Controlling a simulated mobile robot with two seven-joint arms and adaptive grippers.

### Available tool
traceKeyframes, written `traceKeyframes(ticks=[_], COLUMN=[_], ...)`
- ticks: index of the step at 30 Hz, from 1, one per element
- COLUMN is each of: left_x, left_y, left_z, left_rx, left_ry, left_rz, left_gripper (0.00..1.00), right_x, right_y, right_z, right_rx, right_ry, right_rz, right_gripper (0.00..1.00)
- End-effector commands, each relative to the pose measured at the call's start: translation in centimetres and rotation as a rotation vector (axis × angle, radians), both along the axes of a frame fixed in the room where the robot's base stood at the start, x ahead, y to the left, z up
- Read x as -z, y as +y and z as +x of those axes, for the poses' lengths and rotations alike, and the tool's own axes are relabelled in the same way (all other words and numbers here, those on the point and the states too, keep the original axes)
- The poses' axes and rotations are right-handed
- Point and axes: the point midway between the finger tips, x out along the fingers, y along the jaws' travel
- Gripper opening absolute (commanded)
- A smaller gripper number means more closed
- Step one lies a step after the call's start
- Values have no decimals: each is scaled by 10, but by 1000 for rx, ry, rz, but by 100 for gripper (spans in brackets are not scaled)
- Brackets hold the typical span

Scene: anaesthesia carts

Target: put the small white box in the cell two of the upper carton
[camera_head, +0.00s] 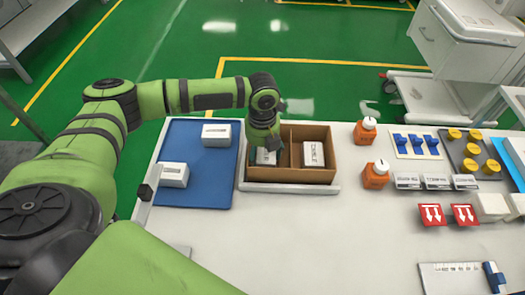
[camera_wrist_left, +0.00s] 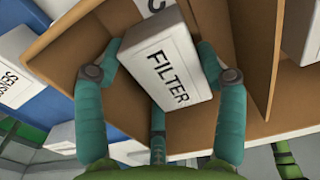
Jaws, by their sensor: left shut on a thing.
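The brown two-cell carton (camera_head: 300,175) stands at the back of the table; only one carton is in view. My left gripper (camera_head: 260,147) is over its left cell, pointing down. In the left wrist view the gripper (camera_wrist_left: 162,75) is shut on a small white box (camera_wrist_left: 168,80) marked FILTER, tilted beside the cardboard walls. Whether that box touches the cell floor I cannot tell. Another white box (camera_wrist_left: 154,6) shows partly behind it. A white box (camera_head: 313,154) lies in the right cell. My right gripper is not in view.
A blue tray (camera_head: 208,192) left of the carton holds two white boxes, one at the back (camera_head: 216,134) and one in front (camera_head: 173,175). Orange bottles (camera_head: 375,175) stand close to the carton's right. The table's front middle (camera_head: 310,235) is clear.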

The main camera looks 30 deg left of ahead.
Motion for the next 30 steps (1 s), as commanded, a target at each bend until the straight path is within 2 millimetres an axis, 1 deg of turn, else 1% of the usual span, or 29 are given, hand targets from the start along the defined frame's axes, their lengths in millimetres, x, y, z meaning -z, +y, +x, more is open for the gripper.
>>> traceKeyframes(ticks=[3, 4, 5, 14, 18, 20, 23, 30], left_x=[3, 3, 2, 2, -6, -14, -33, -85], left_y=[0, 0, 0, 0, 0, -1, 0, -1], left_z=[0, 0, 0, 0, 1, 1, 1, 1], left_rx=[0, 0, 0, -1, -1, -1, -1, 0], left_ry=[0, 0, 0, 0, -1, -2, -5, -4], left_rz=[-1, -1, -1, 0, 0, -2, -1, -1], left_gripper=[35, 79, 81, 81, 81, 81, 81, 81], right_x=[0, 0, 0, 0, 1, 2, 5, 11], right_y=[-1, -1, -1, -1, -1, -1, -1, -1], right_z=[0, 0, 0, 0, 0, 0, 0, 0], right_rx=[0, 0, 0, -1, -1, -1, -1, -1], right_ry=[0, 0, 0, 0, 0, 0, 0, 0], right_rz=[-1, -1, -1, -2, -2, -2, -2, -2], right_gripper=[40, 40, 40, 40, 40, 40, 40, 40])
